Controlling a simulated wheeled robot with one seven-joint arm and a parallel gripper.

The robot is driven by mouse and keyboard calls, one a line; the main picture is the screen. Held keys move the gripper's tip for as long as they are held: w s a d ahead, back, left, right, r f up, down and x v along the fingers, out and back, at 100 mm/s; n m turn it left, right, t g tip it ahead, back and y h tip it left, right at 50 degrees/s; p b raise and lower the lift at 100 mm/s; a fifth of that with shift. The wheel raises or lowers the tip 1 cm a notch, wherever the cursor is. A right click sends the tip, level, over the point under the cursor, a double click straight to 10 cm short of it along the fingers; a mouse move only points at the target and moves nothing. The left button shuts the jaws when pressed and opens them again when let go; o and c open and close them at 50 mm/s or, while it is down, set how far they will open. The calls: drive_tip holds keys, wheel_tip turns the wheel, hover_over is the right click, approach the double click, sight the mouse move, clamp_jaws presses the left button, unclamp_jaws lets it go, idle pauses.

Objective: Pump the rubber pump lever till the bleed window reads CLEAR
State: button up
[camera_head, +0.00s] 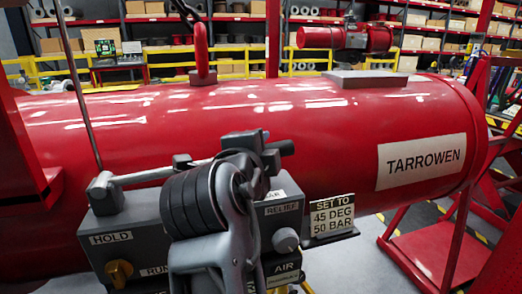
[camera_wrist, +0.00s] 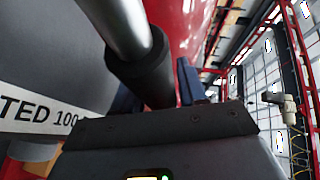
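The pump lever (camera_head: 165,174) is a pale metal rod running right from a grey pivot block on the control box. Its black rubber grip shows at the far right end (camera_head: 287,147) and in the wrist view (camera_wrist: 145,72). My gripper (camera_head: 252,150) is around the grip, with dark blue fingers close against both sides, so it looks shut on it. The grey control box (camera_head: 110,222) carries HOLD, RUN, RELIEF and AIR labels. My arm covers its middle. A label fragment ending in "AR" shows beside my arm; the bleed window's reading cannot be seen.
The red TARROWEN cylinder (camera_head: 330,135) lies right behind the lever. A yellow knob (camera_head: 119,272) and a grey knob (camera_head: 286,240) are on the box front. A "SET TO 45 DEG 50 BAR" sign (camera_head: 332,216) stands at the right. A thin rod (camera_head: 80,85) rises at the left.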

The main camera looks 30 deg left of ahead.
drive_tip(key=shift+o, duration=1)
drive_tip(key=shift+b+v, duration=0.45)
drive_tip(key=shift+v, duration=3.45)
